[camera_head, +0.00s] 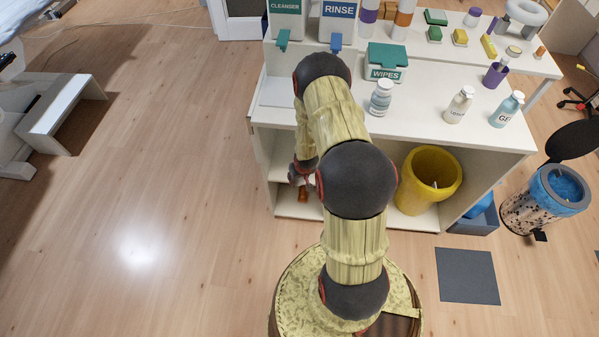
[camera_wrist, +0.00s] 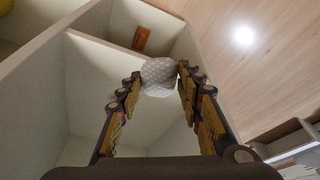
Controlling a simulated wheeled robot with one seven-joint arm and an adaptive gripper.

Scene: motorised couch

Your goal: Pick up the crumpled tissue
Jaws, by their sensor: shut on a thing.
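The crumpled tissue (camera_wrist: 159,76) is a white, dimpled, rounded wad in the wrist view. My gripper (camera_wrist: 158,80) is shut on it, with one fingertip against each side. In the head view my gripper (camera_head: 301,178) is small and partly hidden by my arm, at the left front of the white cabinet's open shelves. The tissue cannot be made out in the head view.
A white cabinet (camera_head: 400,135) carries a wipes box (camera_head: 387,60) and several bottles on top. Its shelf holds a yellow bin (camera_head: 428,180). A small orange-brown object (camera_wrist: 141,38) lies in a compartment beyond my gripper. The wooden floor (camera_head: 150,200) is clear at left.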

